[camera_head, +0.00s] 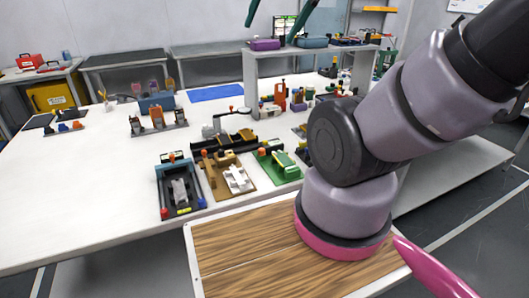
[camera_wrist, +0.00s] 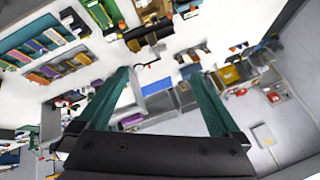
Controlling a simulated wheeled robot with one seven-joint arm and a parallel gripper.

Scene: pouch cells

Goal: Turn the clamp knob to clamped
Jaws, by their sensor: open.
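Several fixtures stand on the white table near its front edge in the head view: a dark one with a grey piece (camera_head: 180,190), a brown one with a white piece (camera_head: 236,178) and a green one (camera_head: 282,164). Small orange knob-like parts show on the dark fixture (camera_head: 172,157) and the green one (camera_head: 262,152). I cannot tell which part is the clamp knob or how it is turned. My gripper (camera_head: 269,33) is raised high at the top of the head view, away from the fixtures. In the wrist view my gripper (camera_wrist: 158,73) has its teal fingers wide apart and empty.
The white table (camera_head: 90,190) is largely clear at the left. A blue mat (camera_head: 215,92) lies toward the back. A grey raised shelf (camera_head: 300,52) stands behind the fixtures with items on it. My arm hides the table's right part.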

